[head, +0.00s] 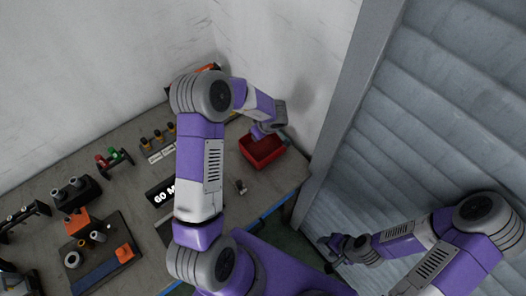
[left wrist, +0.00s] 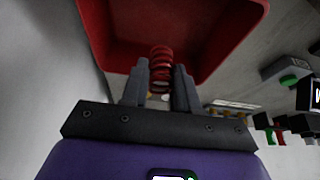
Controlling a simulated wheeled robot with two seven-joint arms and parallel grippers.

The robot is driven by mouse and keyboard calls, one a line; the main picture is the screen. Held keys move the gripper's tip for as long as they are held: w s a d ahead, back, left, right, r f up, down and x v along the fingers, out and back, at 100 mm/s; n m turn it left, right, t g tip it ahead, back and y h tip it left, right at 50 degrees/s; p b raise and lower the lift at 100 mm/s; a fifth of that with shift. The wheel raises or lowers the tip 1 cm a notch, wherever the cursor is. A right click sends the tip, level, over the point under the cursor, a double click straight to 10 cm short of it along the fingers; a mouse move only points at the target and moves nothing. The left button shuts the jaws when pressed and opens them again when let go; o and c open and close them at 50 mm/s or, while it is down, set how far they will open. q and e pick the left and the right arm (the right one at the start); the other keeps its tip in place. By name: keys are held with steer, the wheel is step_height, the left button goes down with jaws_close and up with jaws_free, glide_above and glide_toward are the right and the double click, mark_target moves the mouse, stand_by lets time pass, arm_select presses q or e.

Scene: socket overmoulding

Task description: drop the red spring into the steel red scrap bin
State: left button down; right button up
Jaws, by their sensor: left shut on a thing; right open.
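The red spring (left wrist: 161,55) stands between the fingertips of my left gripper (left wrist: 160,80), which is shut on it. The red scrap bin (head: 263,153) is at the right end of the bench, under my left wrist. In the left wrist view, the bin (left wrist: 225,45) is just beyond the fingertips, and the spring overlaps its inside. The exact height over the bin cannot be told. In the head view the spring is not visible. My right gripper (head: 331,244) is open and empty, off the bench at lower right.
The bench (head: 285,180) has free room to the right of my left arm. A small grey part (head: 241,187) lies in front of the bin. Green and red buttons (head: 113,155) and several fixtures (head: 95,240) fill the left side. A wall stands behind; a grey shutter (head: 440,120) is at right.

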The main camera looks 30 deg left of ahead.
arm_select(q)
steer(key=shift+f, duration=0.2)
steer(key=c, duration=0.8)
jaws_free()
steer(key=shift+r, duration=0.1)
steer(key=p+v, duration=0.2)
steer(key=v, duration=0.5)
steer(key=shift+d+r, duration=0.1)
steer(key=shift+r, duration=0.1)
